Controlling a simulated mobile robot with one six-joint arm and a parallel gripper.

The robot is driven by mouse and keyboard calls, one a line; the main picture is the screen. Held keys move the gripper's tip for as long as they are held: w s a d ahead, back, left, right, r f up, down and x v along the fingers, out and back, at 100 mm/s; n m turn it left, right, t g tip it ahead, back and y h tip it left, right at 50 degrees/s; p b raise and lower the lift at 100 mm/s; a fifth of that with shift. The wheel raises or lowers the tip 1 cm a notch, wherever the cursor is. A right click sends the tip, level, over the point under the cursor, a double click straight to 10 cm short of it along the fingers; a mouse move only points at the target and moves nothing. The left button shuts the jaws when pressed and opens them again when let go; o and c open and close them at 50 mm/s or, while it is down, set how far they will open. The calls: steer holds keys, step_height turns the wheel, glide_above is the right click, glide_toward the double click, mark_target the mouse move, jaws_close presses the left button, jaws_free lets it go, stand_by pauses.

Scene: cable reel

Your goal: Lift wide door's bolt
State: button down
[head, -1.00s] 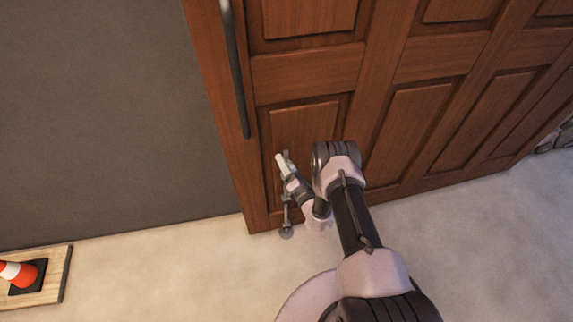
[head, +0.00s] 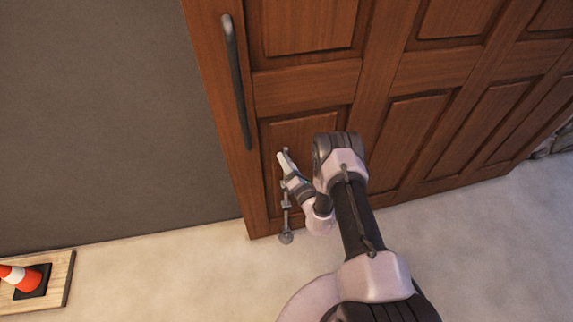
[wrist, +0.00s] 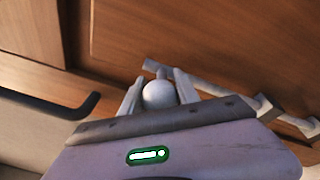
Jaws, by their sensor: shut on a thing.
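The wide wooden door (head: 305,82) fills the upper middle and right of the head view. Its bolt (head: 286,216) is a thin grey upright rod near the door's lower left edge, above a round grey piece (head: 286,238) at the floor. My gripper (head: 283,158) is at the upper part of the bolt. In the wrist view my gripper (wrist: 158,92) has its two fingers on either side of the bolt's round pale knob (wrist: 158,96), shut on it. The bolt rod (wrist: 212,84) slants right from there through brackets. Whether the rod's lower end touches the floor piece is unclear.
A long dark door handle (head: 237,85) stands out above and left of my gripper; it also shows in the wrist view (wrist: 50,106). A grey surface (head: 100,120) lies left of the door. An orange-white cone (head: 24,277) stands on a wooden board (head: 62,280) at lower left. The pale floor (head: 170,275) between is clear.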

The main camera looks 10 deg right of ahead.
steer(key=shift+w+r, duration=0.15)
steer(key=shift+r, duration=0.1)
steer(key=c, duration=0.9)
jaws_free()
steer(key=shift+r, duration=0.1)
steer(key=p+v, duration=0.9)
steer(key=v, duration=0.8)
steer(key=shift+s, duration=0.25)
